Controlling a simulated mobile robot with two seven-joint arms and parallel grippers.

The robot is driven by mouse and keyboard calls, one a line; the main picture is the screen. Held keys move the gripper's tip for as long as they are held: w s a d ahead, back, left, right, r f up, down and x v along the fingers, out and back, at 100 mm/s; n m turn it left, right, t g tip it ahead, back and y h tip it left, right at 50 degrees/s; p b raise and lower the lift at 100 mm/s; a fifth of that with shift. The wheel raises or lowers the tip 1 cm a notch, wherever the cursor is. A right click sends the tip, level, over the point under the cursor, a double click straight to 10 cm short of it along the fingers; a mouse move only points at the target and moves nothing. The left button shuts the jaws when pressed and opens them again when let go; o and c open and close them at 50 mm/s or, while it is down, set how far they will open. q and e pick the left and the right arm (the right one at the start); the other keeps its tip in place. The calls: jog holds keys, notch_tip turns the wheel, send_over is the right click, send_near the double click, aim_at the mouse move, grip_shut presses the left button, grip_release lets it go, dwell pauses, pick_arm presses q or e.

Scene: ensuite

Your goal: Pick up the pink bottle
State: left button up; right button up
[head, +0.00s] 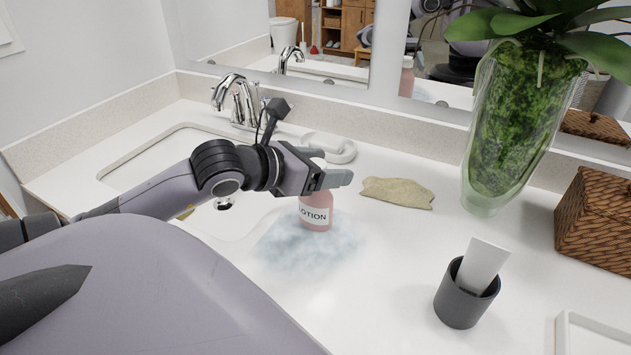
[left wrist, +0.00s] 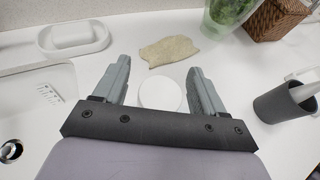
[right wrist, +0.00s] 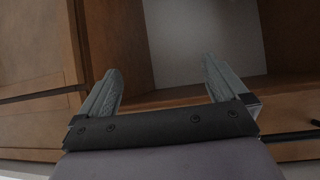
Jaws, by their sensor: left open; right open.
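The pink bottle (head: 316,212) stands upright on the white counter right of the sink, with "LOTION" on its label. Its top is partly hidden by my left gripper (head: 338,176) in the head view. In the left wrist view, its round white cap (left wrist: 160,94) lies between the two spread fingers of my left gripper (left wrist: 158,85), with gaps on both sides. The left gripper is open around the top of the bottle. My right gripper (right wrist: 161,82) is open and empty in the right wrist view, facing wooden cabinetry.
A whitish-blue patch (head: 290,250) lies on the counter around the bottle. A beige cloth (head: 397,192), a soap dish (head: 330,147), a dark cup (head: 462,303), a glass vase (head: 512,130) and a wicker basket (head: 597,225) stand nearby. The faucet (head: 238,98) is behind the arm.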

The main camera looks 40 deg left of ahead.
pick_arm(q)
jog(key=shift+c, duration=0.3)
grip_shut()
jog(key=shift+r, duration=0.15)
